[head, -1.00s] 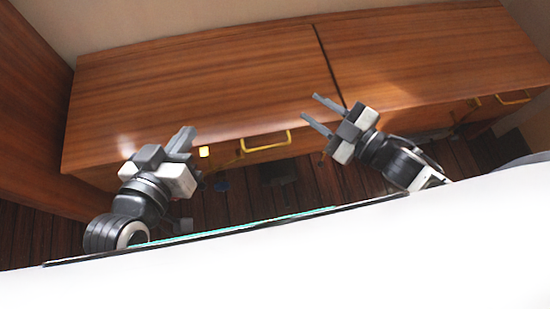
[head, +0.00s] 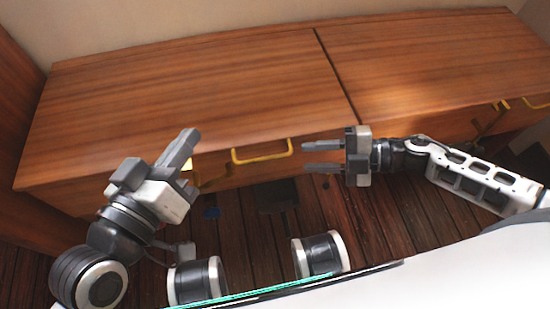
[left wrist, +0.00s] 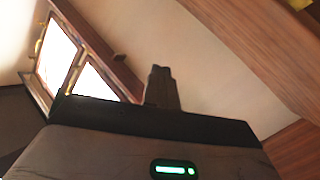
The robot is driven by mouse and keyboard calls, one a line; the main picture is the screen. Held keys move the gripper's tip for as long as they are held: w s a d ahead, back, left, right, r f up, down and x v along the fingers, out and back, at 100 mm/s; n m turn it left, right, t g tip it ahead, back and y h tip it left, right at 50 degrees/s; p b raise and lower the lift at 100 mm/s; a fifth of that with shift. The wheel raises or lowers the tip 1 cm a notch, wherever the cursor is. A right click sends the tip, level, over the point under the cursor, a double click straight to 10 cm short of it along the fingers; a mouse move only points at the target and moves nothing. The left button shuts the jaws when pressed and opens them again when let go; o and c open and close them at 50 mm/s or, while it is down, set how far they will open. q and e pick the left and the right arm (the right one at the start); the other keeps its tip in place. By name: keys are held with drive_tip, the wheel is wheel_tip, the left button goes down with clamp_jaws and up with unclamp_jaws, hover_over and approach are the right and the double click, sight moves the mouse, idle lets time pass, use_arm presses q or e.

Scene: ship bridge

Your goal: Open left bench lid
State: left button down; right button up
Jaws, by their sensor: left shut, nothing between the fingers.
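The left bench lid (head: 180,95) is a flat reddish-brown wooden panel, lying shut on the bench. A yellow handle (head: 262,156) is on the bench's front, below the lid's front edge. My left gripper (head: 190,142) is shut and empty, near the lid's front edge and left of the handle. Its closed fingers also show in the left wrist view (left wrist: 161,85). My right gripper (head: 306,157) is open and empty, just right of the handle, with its fingers pointing left. I cannot tell whether either gripper touches the bench.
The right bench lid (head: 430,65) is shut beside the left one, across a dark seam. More yellow handles (head: 535,103) sit at the far right. Dark plank floor (head: 235,225) lies in front. The left wrist view shows a bright window (left wrist: 62,48) and pale wall.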

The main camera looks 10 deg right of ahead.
sight(273, 158)
drive_tip(key=b+x, duration=0.1)
drive_tip(key=x, duration=0.6)
drive_tip(key=shift+w+a, duration=0.15)
drive_tip(key=shift+a, duration=0.15)
use_arm(q)
drive_tip(key=shift+w+a+r+m+t+h+b, duration=0.15)
drive_tip(key=shift+w+r+t, duration=0.1)
drive_tip(key=shift+r+t, duration=0.25)
drive_tip(key=shift+w+d+r+m+t+h+b, duration=0.15)
drive_tip(key=shift+w+r+t, duration=0.15)
drive_tip(key=shift+r, duration=0.25)
use_arm(e)
drive_tip(key=shift+w+a+f, duration=0.1)
drive_tip(key=shift+a, duration=0.4)
use_arm(q)
drive_tip(key=shift+f, duration=0.1)
use_arm(e)
clamp_jaws()
